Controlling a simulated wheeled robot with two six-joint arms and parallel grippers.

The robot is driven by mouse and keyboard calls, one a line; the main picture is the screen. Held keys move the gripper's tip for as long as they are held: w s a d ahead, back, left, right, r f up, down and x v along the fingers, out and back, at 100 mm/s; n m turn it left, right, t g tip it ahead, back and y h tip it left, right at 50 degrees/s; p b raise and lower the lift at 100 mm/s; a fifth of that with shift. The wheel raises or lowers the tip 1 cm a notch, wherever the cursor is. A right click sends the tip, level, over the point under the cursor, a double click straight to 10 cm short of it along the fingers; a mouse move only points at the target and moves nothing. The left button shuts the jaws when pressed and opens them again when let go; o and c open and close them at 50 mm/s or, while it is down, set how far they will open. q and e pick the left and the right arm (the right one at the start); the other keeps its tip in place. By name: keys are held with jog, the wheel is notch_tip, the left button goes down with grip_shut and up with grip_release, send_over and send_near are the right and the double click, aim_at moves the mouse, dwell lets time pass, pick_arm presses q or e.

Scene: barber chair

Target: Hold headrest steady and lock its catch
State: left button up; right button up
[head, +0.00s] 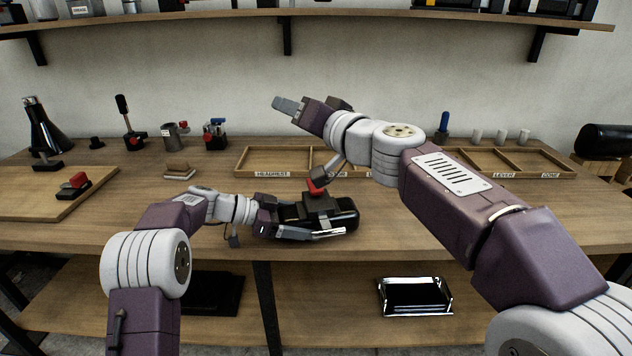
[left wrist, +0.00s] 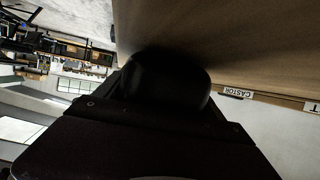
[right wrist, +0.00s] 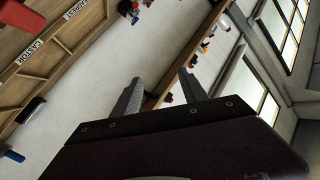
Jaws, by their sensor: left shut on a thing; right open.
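The headrest (head: 346,214) is a black rounded cushion lying on the workbench in the middle of the head view. A dark block with a red catch (head: 316,187) sits on top of it. Whether the catch is locked cannot be told. My left gripper (head: 318,228) comes in from the left and is shut on the headrest. The headrest fills the space ahead of the jaws as a dark shape in the left wrist view (left wrist: 170,80). My right gripper (head: 288,105) is open and empty, raised above and behind the headrest, pointing left. Its fingers stand apart in the right wrist view (right wrist: 160,93).
A labelled wooden compartment tray (head: 270,160) lies behind the headrest, partly hidden by my right arm. A wooden board (head: 50,200) with a red-topped part is at left. Small tools stand along the back. A wall shelf (head: 330,25) runs above. Bench space right of the headrest is clear.

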notch_tip(320, 180, down, 5)
jog(key=s+d+h, duration=0.2)
jog(key=h, duration=0.2)
jog(key=n+g+h, duration=0.1)
jog(key=n+h, duration=0.1)
jog(key=h, duration=0.1)
send_over(318, 214)
jog(key=s+d, duration=0.2)
jog(key=s, duration=0.2)
notch_tip(318, 214, down, 9)
jog(key=shift+f, duration=0.1)
jog(key=x, duration=1.2)
jog(key=shift+d, duration=0.1)
jog(key=shift+h, duration=0.3)
grip_shut()
